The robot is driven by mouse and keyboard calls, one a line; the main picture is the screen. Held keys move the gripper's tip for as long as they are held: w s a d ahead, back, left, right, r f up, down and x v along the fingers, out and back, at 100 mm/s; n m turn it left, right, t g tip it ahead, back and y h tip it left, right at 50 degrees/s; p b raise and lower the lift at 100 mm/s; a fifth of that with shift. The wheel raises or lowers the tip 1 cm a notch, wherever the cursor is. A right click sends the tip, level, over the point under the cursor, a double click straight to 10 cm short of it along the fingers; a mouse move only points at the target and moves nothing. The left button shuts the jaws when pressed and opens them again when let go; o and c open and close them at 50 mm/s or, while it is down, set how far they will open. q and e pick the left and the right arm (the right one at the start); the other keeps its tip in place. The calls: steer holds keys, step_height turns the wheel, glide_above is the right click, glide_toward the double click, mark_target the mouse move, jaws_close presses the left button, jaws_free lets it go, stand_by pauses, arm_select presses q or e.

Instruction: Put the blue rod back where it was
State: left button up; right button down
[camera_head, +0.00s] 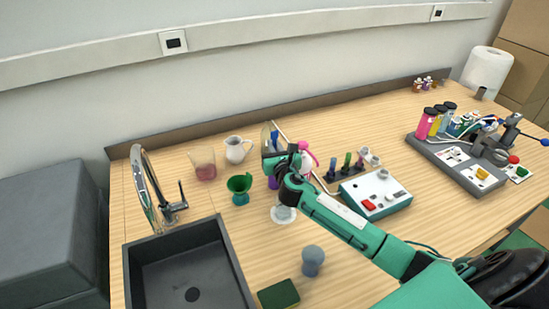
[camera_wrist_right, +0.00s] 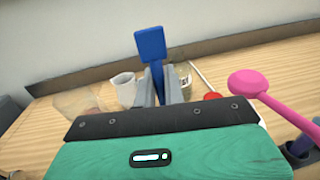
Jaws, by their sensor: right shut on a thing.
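My right gripper (camera_head: 272,152) is shut on a blue rod with a flat paddle-like top (camera_wrist_right: 151,43). In the wrist view, the rod stands up between the two fingers (camera_wrist_right: 159,88); its lower part is hidden by the gripper. In the head view, only a little blue of the rod (camera_head: 275,137) shows beside the gripper. A dark rack (camera_head: 342,176) to the right of the gripper holds several coloured rods, with a pink round-headed rod (camera_head: 307,152) at its left side, close to my arm. My left gripper is not in view.
A white pitcher (camera_head: 236,151), a glass beaker (camera_head: 203,165) and a green cup (camera_head: 239,188) stand left of the gripper. A white device with a red button (camera_head: 376,195) lies right. The sink (camera_head: 187,270) is front left. A grey-blue knob-like object (camera_head: 312,257) stands in front.

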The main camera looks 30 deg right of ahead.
steer(key=shift+f, duration=2.3)
steer(key=shift+f+b, duration=0.2)
steer(key=shift+b, duration=0.2)
steer(key=c, duration=1.5)
jaws_free()
steer(key=shift+r, duration=0.1)
